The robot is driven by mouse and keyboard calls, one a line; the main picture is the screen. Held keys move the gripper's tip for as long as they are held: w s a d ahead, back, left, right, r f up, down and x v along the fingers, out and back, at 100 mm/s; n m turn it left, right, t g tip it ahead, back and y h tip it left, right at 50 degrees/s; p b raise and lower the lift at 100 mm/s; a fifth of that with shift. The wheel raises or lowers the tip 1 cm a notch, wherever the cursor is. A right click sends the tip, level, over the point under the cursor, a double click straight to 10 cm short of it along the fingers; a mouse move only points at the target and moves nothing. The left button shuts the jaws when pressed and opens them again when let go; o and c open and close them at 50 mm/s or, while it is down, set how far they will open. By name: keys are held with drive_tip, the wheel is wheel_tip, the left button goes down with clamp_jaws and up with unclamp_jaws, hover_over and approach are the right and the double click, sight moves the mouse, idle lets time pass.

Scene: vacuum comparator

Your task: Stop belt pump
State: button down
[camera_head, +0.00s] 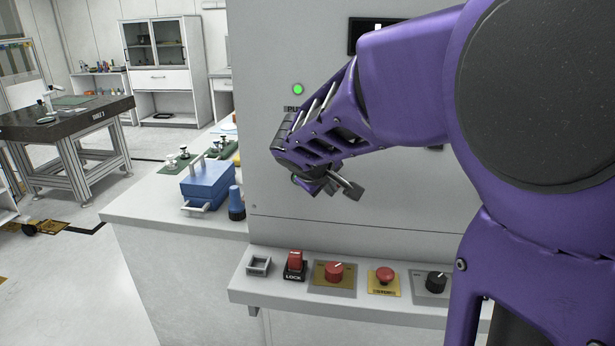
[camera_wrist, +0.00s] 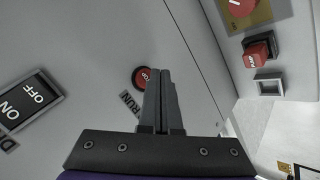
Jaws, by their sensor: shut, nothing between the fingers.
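A round red button (camera_wrist: 143,77) with small white lettering, which seems to read STOP, is set in the light grey cabinet face. A RUN label (camera_wrist: 131,104) is beside it in the wrist view. My gripper (camera_wrist: 161,72) is shut and empty, with its fingertips just beside the red button in that view. Whether they touch the panel I cannot tell. In the head view my gripper (camera_head: 350,188) is in front of the cabinet (camera_head: 350,220), and my arm hides the red button there. A green lamp (camera_head: 298,90) is lit above, over a partly hidden label.
An ON/OFF rocker switch (camera_wrist: 30,105) is on the panel. A ledge (camera_head: 262,290) below carries a red LOCK switch (camera_head: 294,264), a red knob (camera_head: 334,271), a red push button (camera_head: 384,275) and a black knob (camera_head: 436,281). A blue box (camera_head: 207,185) stands on the left counter.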

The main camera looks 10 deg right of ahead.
idle(0.6)
drive_tip(key=shift+w+d, duration=0.1)
drive_tip(key=shift+w, duration=0.3)
drive_tip(key=shift+w+d, duration=0.15)
drive_tip(key=shift+w, duration=0.2)
idle(0.6)
drive_tip(key=shift+s, duration=0.1)
drive_tip(key=shift+s+a+b, duration=0.3)
drive_tip(key=shift+s+b, duration=0.3)
drive_tip(key=shift+s, duration=0.05)
